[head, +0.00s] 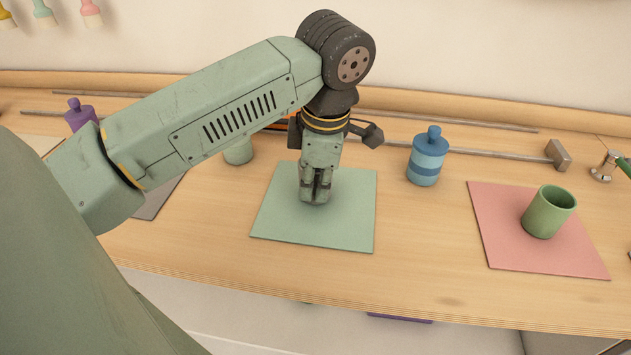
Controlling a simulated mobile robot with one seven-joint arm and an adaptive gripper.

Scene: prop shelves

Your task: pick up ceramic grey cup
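No cup that looks clearly grey shows in the head view. A green cup (549,212) stands upright on the pink mat (500,250) at the right. A pale green vessel (238,152) stands behind my arm, its upper part hidden, so I cannot tell whether it is a cup. My gripper (315,198) points down over the light green mat (350,235), well to the left of the green cup. Its fingers look close together, but the gap between them is unclear. Nothing shows in its grasp.
A blue lidded jar (427,158) stands between the two mats. A purple lidded jar (80,114) is at the far left, partly behind my arm. The counter's front edge is clear.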

